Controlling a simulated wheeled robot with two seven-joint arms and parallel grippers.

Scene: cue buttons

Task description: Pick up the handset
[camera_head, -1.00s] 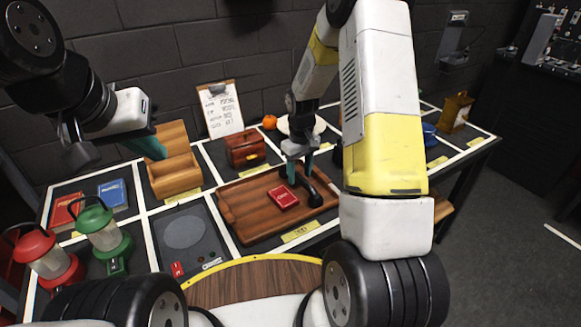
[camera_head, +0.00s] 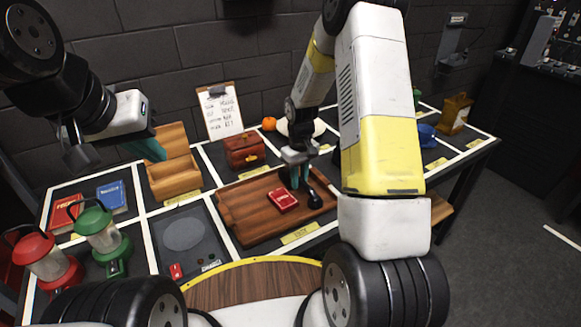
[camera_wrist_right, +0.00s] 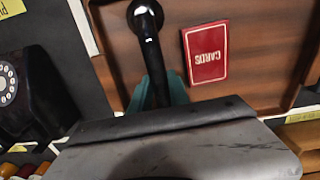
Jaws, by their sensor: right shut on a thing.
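The handset (camera_head: 315,199) is black and lies over the right part of a brown wooden tray (camera_head: 235,222); I cannot tell if it touches the tray. My right gripper (camera_head: 301,180) points down and is shut on the handset. In the right wrist view the handset (camera_wrist_right: 147,30) runs between the teal fingers of that gripper (camera_wrist_right: 157,92), with its rounded end sticking out beyond them. Part of it is hidden by the gripper. My left gripper (camera_head: 150,148) hangs at the left near a wooden box; its finger opening cannot be made out.
A red card box (camera_head: 284,199) lies in the tray, left of the handset. A black rotary telephone (camera_wrist_right: 40,92) shows in the right wrist view. A small brown chest (camera_head: 244,151) and a clipboard (camera_head: 219,112) stand behind. Lanterns (camera_head: 102,235) stand front left.

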